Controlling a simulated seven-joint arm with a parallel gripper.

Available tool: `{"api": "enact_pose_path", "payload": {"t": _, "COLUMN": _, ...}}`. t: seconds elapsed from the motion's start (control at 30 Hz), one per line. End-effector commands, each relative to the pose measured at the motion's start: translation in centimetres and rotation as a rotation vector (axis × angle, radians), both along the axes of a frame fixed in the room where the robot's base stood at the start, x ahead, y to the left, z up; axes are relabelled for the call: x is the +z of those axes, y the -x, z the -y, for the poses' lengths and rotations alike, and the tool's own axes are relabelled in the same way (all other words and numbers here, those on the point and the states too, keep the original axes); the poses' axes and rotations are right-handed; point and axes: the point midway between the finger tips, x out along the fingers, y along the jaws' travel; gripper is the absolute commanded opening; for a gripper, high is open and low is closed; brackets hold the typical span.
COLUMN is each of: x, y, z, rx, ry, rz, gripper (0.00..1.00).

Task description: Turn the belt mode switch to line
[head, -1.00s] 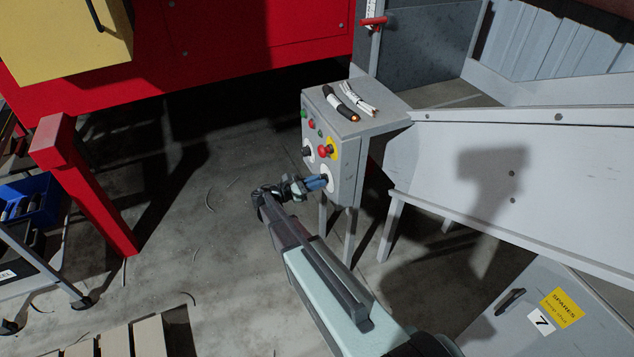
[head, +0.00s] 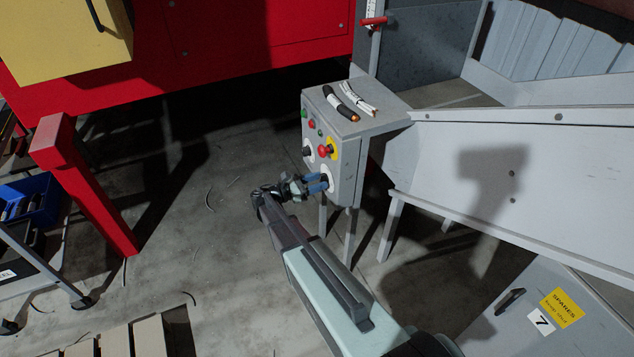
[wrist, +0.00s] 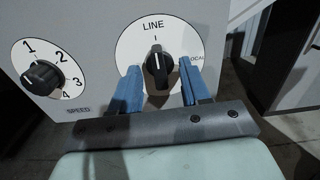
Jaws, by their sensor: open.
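The belt mode switch (wrist: 157,66) is a black knob on a white round dial (wrist: 133,47) marked LINE at the top and LOCAL at the right. In the wrist view its white pointer line stands upright, toward LINE. My gripper (wrist: 157,88) is open, with one blue finger on each side of the knob and a gap on both sides. In the head view my gripper (head: 318,183) is at the lower front of the grey control box (head: 345,170); its fingers hide most of the dial there.
A speed knob (wrist: 42,77) sits left of the switch. Above are a red emergency button (head: 324,151) on a yellow plate and small coloured buttons. Cable pieces (head: 350,100) lie on the box top. A grey chute (head: 560,150) stands to the right.

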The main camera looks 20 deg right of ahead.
Motion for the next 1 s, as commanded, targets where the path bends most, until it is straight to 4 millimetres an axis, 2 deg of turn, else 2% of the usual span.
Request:
{"api": "enact_pose_path", "payload": {"t": 0.7, "x": 0.0, "y": -0.1, "z": -5.7, "rx": 0.001, "ry": 0.000, "rz": 0.000, "gripper": 0.46}}
{"api": "enact_pose_path", "payload": {"t": 1.0, "x": 0.0, "y": 0.0, "z": -6.8, "rx": 0.000, "ry": 0.000, "rz": 0.000, "gripper": 0.46}}
